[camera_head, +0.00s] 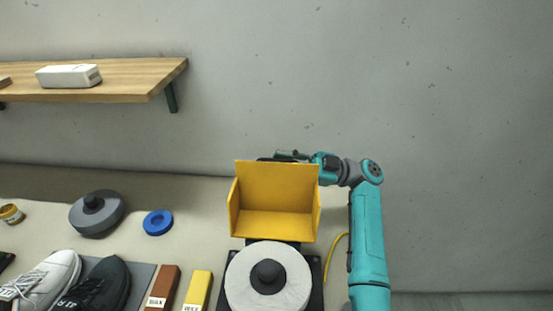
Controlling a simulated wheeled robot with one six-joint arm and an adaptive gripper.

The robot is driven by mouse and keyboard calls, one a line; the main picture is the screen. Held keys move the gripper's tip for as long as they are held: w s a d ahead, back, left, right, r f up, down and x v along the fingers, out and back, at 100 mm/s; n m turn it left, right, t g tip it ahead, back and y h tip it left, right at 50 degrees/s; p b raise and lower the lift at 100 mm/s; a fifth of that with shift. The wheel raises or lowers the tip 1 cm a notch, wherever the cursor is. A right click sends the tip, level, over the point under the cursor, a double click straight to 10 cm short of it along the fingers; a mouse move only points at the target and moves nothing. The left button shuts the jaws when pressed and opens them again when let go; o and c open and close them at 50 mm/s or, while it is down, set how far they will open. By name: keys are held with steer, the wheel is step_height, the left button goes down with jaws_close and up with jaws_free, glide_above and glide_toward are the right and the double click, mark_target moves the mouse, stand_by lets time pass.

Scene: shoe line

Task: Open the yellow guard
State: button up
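The yellow guard (277,187) stands behind a white round wheel (267,280) on a black base. It is tilted up and back, with its hollow inside facing me, and the wheel is uncovered. My gripper (290,155) is at the guard's top back edge, reached from the right by my teal arm. The fingertips are mostly hidden behind the guard. I cannot tell whether they are open or shut, or whether they touch it.
A white and a black shoe (100,285) lie at lower left, beside brown and yellow blocks (198,290). A grey disc (97,213) and a blue ring (158,222) lie behind them. A yellow cable (332,250) runs right of the guard. A wooden shelf (130,80) hangs upper left.

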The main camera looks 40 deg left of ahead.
mark_target(318, 166)
steer(key=d+v, duration=0.1)
steer(key=v, duration=1)
steer(key=shift+s+r, duration=0.4)
steer(key=shift+s, duration=0.05)
steer(key=shift+a, duration=0.2)
